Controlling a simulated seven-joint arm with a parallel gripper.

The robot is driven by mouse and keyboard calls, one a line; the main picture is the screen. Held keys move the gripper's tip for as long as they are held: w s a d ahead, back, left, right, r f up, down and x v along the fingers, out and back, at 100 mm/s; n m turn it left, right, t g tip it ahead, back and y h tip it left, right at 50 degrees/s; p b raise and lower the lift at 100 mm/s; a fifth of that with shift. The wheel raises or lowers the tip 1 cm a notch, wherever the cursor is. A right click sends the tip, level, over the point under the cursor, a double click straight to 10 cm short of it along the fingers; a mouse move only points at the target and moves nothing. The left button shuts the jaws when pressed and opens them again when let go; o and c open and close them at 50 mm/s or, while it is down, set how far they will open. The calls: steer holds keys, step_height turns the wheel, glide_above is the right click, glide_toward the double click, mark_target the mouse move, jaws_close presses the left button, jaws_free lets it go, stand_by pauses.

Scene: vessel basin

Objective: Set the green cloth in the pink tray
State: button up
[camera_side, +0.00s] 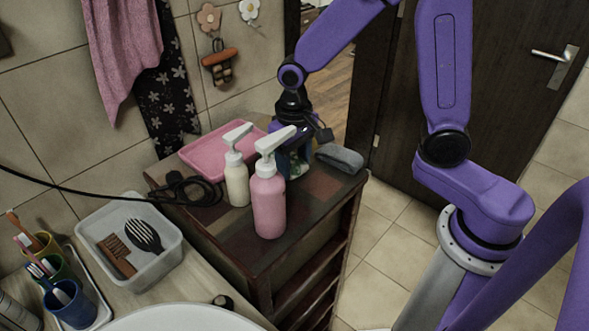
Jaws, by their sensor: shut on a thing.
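The pink tray (207,155) lies on the dark wooden cabinet top, at its back left, partly hidden by the pump bottles. My gripper (292,158) points down over the cabinet top, just right of the tray and behind the pink bottle. It is shut on a small greenish thing (296,167), which seems to be the green cloth. The bottle hides part of the gripper and the cloth, so I cannot tell whether the cloth touches the cabinet top.
A white pump bottle (237,178) and a pink pump bottle (268,203) stand in front of the tray. A black cable coil (187,190) lies at left. A grey rolled thing (340,157) lies right of my gripper. The cabinet's front right is bare.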

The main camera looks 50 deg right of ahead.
mark_target(294, 161)
steer(key=shift+s+f, duration=0.1)
steer(key=shift+f, duration=1.25)
steer(key=shift+f, duration=0.2)
steer(key=o, duration=1.1)
steer(key=shift+r, duration=0.1)
step_height(294, 161, up, 12)
steer(key=shift+r, duration=0.15)
steer(key=s+d+f+n, duration=0.1)
steer(key=s+d+n, duration=0.1)
steer(key=s+n, duration=0.4)
steer(key=s+d+f+n, duration=0.2)
steer(key=s+n, duration=0.4)
steer(key=s, duration=0.7)
steer(key=shift+s+d, duration=0.4)
steer(key=shift+d, duration=0.15)
steer(key=shift+o, duration=0.5)
steer(key=shift+s+d+f+n, duration=0.2)
steer(key=shift+s+n, duration=0.1)
steer(key=shift+s, duration=0.25)
